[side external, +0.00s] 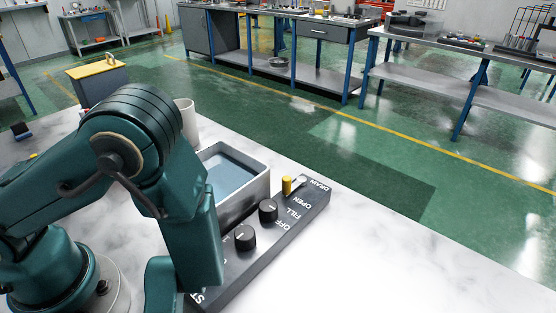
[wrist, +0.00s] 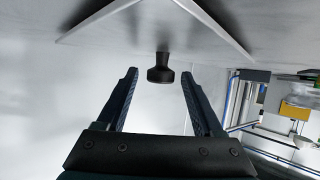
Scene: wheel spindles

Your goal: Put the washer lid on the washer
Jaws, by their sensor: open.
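The washer is an open grey rectangular tub (side external: 257,192) with blue liquid inside, in the side view. No lid lies on the visible part of its top. In the wrist view, a grey surface with pale slanting edges, which looks like the washer lid (wrist: 112,22), shows at the top. A black knob (wrist: 160,76) on a narrow stem projects from it. My gripper (wrist: 160,72) is open, with one finger on each side of the knob in the picture. Neither finger visibly touches it; I cannot tell the depth gap. In the side view my arm hides the gripper and the lid.
A dark control panel (side external: 262,250) with two black knobs and a yellow-tipped lever (side external: 287,185) runs along the tub's near right side. A white cup-like container (side external: 187,120) stands behind my arm. The marble tabletop (side external: 400,265) at right is clear.

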